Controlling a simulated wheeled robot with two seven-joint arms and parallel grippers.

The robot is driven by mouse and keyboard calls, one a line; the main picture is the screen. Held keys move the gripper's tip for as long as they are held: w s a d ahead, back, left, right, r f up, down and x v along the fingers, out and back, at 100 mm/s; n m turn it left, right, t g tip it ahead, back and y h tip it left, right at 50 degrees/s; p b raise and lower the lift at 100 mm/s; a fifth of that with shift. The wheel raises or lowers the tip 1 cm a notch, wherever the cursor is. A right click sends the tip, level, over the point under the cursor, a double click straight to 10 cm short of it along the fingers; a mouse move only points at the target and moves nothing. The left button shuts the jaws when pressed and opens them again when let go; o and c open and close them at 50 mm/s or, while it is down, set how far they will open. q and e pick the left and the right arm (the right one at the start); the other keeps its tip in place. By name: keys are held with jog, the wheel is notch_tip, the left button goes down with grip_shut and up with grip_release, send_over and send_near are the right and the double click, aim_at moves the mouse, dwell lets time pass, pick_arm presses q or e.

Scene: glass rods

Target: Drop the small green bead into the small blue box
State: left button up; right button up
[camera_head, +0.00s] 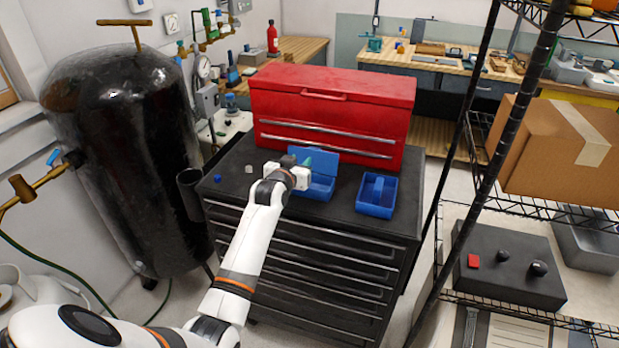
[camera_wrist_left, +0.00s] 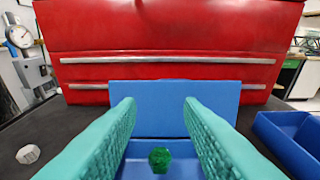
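The small green bead (camera_wrist_left: 160,160) shows in the left wrist view between my fingertips, with a gap on both sides and against the blue interior of a box. I cannot tell whether it rests on the box floor or is above it. The small blue box (camera_head: 321,188) has its lid (camera_head: 317,155) raised at the back; in the left wrist view the lid (camera_wrist_left: 170,100) stands behind the bead. My left gripper (camera_head: 302,166), with teal fingers, is open over this box. The bead is hidden in the head view. My right gripper is not in view.
A second, open blue box (camera_head: 377,195) stands to the right on the black cabinet top (camera_head: 347,213). A red tool chest (camera_head: 333,105) rises behind. A small grey piece (camera_head: 249,169) and a dark blue piece (camera_head: 217,179) lie at the left.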

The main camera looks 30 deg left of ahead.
pick_arm(q)
jog(key=shift+o, duration=0.6)
jog(key=b+v, duration=0.1)
jog(key=v, duration=1.1)
